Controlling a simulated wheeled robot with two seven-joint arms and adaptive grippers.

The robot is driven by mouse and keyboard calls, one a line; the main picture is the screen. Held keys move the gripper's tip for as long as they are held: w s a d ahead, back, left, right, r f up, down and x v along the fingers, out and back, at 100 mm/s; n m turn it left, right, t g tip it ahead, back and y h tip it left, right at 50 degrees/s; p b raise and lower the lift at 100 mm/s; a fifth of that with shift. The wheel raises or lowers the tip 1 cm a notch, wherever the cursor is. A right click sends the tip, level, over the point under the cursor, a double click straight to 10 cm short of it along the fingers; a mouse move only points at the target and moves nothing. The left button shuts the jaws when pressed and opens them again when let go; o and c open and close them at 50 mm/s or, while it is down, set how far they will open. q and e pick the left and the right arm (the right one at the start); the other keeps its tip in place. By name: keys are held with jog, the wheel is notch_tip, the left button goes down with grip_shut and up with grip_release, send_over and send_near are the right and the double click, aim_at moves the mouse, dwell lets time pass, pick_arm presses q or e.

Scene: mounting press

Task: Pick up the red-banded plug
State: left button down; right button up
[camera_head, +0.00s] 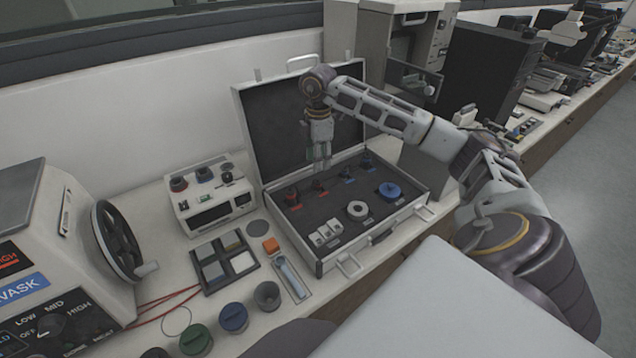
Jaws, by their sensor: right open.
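An open case (330,262) stands on the bench, its dark foam tray holding several small parts. Toward its back left are two small dark plugs with red marks, one at the left (292,194) and one nearer the middle (317,185). Which one carries the red band is too small to tell. My right gripper (321,164) is open and points down over the back of the tray, just above the plug nearer the middle. Nothing shows between its fingers. My left gripper is out of view.
The case's raised lid (262,130) stands close behind my right gripper. A control box (209,196) stands left of the case.

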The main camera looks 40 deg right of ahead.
aim_at(319, 181)
notch_tip(319, 181, down, 3)
jog(key=shift+f, duration=0.2)
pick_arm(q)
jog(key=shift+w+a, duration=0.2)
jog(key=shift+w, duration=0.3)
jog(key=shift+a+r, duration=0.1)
pick_arm(e)
jog(key=shift+f, duration=0.5)
notch_tip(319, 181, down, 3)
jog(key=shift+s+r+p, duration=0.1)
jog(key=shift+p, duration=0.3)
jog(key=shift+f, duration=0.7)
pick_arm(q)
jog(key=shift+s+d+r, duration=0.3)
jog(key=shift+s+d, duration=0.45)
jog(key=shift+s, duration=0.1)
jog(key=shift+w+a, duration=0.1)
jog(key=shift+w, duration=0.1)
